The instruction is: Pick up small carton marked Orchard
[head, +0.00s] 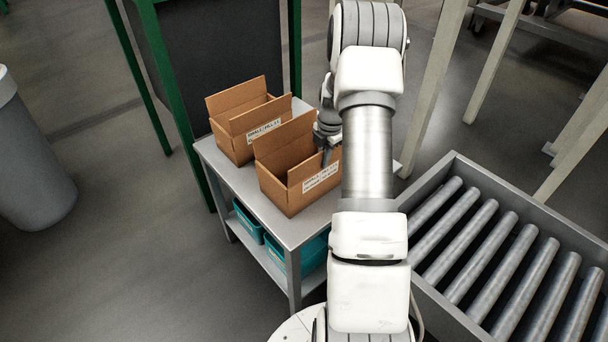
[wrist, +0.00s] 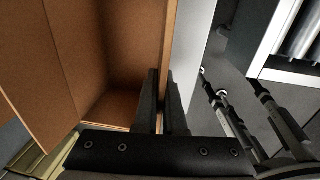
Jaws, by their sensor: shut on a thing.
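Two open-topped brown cardboard cartons with white labels stand on a grey table. The nearer carton (head: 278,188) and the farther carton (head: 232,146) each carry small lettering; I cannot read either name surely enough to say which is marked Orchard. My gripper (head: 326,158) reaches down at the right side of the nearer carton. In the wrist view my gripper (wrist: 165,105) has one finger inside the carton (wrist: 135,50) and one outside, shut on its upright side wall. The inside that shows looks empty. My arm hides part of the table's right side.
The grey table (head: 252,213) has teal bins (head: 310,258) on its lower shelf. A roller conveyor (head: 490,260) stands at the right. A green-framed dark panel (head: 225,50) rises behind the table. A grey barrel (head: 30,160) stands at the left, with open floor between.

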